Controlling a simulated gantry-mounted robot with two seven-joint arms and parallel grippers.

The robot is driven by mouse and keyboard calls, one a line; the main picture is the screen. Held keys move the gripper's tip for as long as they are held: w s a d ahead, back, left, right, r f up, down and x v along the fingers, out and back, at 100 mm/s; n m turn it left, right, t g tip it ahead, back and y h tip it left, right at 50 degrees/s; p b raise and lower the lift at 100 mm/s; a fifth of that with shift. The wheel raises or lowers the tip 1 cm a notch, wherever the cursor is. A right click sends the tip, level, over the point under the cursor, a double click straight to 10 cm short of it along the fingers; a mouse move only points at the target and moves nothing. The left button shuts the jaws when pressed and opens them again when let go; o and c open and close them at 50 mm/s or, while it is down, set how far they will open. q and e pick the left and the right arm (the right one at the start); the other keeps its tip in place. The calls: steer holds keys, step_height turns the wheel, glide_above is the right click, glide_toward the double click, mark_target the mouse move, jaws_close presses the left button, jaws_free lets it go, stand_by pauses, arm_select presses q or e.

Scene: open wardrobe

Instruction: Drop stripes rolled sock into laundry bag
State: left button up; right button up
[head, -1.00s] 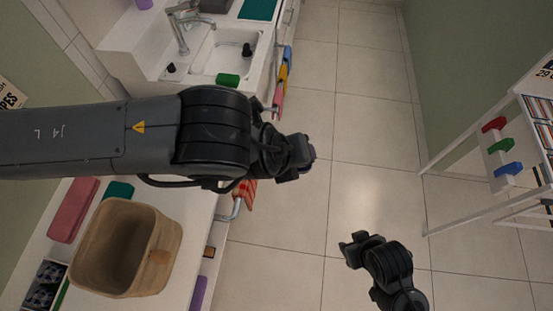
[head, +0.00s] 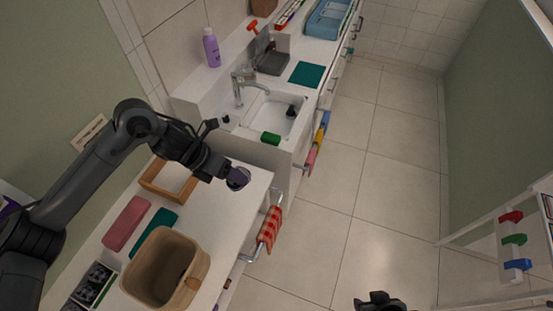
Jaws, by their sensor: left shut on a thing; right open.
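My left gripper (head: 229,174) is above the white counter, beside its right edge. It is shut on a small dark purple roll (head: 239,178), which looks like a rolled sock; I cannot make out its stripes. My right gripper (head: 380,300) is open and empty over the tiled floor, partly cut off at the bottom edge. I cannot identify a laundry bag in this view. A tan open-topped basket (head: 199,262) stands on the counter, below and left of my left gripper.
A wooden tray (head: 151,188), a pink folded cloth (head: 126,222) and a box of dark items (head: 104,291) are on the counter (head: 213,226). A sink (head: 268,116) is beyond. A red checked towel (head: 270,229) hangs at the side. The floor (head: 350,180) is clear.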

arm_select(q)
steer(key=s+a+f+n+t+p, duration=0.1)
steer(key=s+a+f+p, duration=0.2)
steer(key=a, duration=0.5)
steer(key=s+a+f+n+p, duration=0.2)
steer(key=s+a+f, duration=0.15)
steer(key=a, duration=0.35)
steer(key=s+a+f+p, duration=0.3)
steer(key=s+a+p, duration=0.2)
steer(key=s+a, duration=0.7)
arm_select(e)
step_height(320, 180, up, 11)
arm_select(q)
step_height(320, 180, down, 10)
steer(key=s+d+b, duration=0.1)
steer(key=s+b, duration=0.1)
steer(key=b, duration=0.7)
steer(key=shift+d+t+y, duration=0.25)
steer(key=shift+t+y, duration=0.05)
arm_select(e)
step_height(320, 180, down, 10)
steer(key=shift+r, duration=0.25)
arm_select(q)
steer(key=shift+f+b, duration=0.6)
steer(key=shift+b, duration=0.1)
arm_select(e)
steer(key=shift+f, duration=0.5)
